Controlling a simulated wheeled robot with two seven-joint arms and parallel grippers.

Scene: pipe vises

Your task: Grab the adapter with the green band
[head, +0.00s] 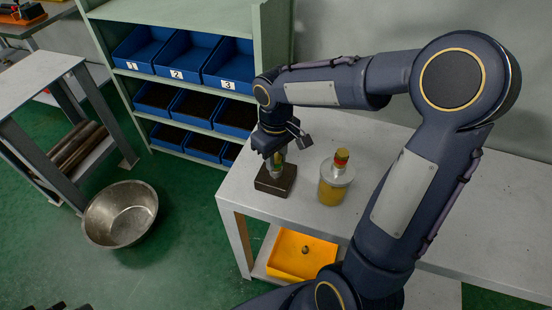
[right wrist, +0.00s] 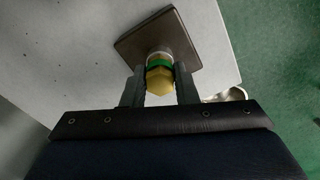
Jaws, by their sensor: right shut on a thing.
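The adapter with the green band (right wrist: 159,79) is a brass-yellow hex fitting, standing upright over a dark square block (head: 275,181) on the table. In the head view, the adapter (head: 277,160) is partly hidden by my right gripper (head: 275,153). In the right wrist view, the two fingers of this gripper (right wrist: 160,90) are shut on the adapter from both sides. A pale metal part shows between the adapter and the block (right wrist: 160,38); I cannot tell whether they are joined. Dark shapes at the bottom left edge of the head view may be my left gripper (head: 58,306).
A yellow jar (head: 332,190) with a grey lid and a red-banded yellow fitting (head: 341,158) stands right of the block on the grey table (head: 238,184). An orange bin (head: 300,258) sits below. A metal bowl (head: 120,213) and a rack of blue bins (head: 188,60) are left.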

